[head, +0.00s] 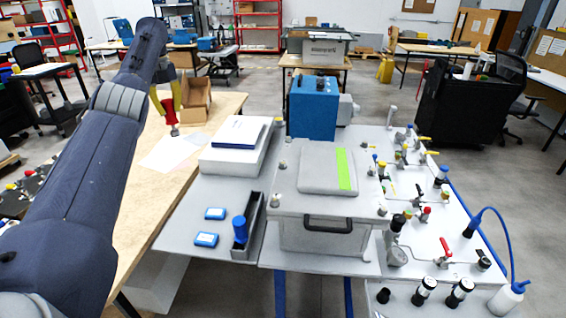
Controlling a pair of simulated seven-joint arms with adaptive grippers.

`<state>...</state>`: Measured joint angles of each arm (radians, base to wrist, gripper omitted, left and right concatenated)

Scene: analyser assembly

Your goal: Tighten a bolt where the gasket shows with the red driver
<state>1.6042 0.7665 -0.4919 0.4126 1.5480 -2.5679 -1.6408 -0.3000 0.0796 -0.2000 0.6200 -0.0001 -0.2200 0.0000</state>
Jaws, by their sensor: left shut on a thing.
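My left gripper (166,96) is shut on the red driver (168,112) and holds it upright, tip down, over the left table near the cardboard box. The grey analyser housing (325,205) stands at the middle of the bench, with a black front handle and a lid panel bearing a green strip. Bolts show at its corners, at front left (279,219), back left (283,165) and front right (383,211). The gasket cannot be made out at this size. The driver is well left of the housing. My right gripper is not in view.
A blue driver (239,229) stands in a narrow grey tray (247,252). Two blue cases (206,239) lie left of it. A white box with a book (235,133), a blue unit (313,108) and a valve panel (430,205) surround the housing. An open cardboard box (196,98) is behind the driver.

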